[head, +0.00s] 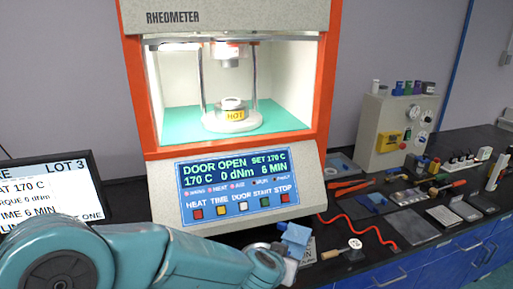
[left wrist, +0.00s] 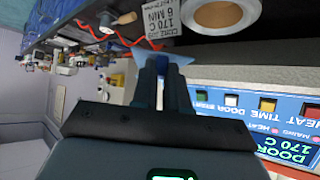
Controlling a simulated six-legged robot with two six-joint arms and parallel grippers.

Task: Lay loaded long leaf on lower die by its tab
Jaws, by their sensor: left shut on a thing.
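My left gripper (head: 289,257) is in front of the rheometer's lower right corner, outside the chamber. It is shut on a thin blue sheet (head: 296,236), which I take to be the long leaf. In the left wrist view the two dark fingers (left wrist: 160,82) close on the blue sheet (left wrist: 176,56); I cannot make out a load on it or its tab. The lower die (head: 232,103) is a round metal piece on a pale base with a HOT label, inside the open chamber. The upper die (head: 230,56) hangs above it with a gap between. My right gripper is not in view.
The rheometer panel (head: 236,180) reads DOOR OPEN, 170 C. Metal columns flank the dies, and an orange frame (head: 325,75) edges the opening. A monitor (head: 50,190) stands left. A red cord (head: 372,228), tools and a grey cabinet (head: 385,125) are right. A tape roll (left wrist: 218,14) shows in the wrist view.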

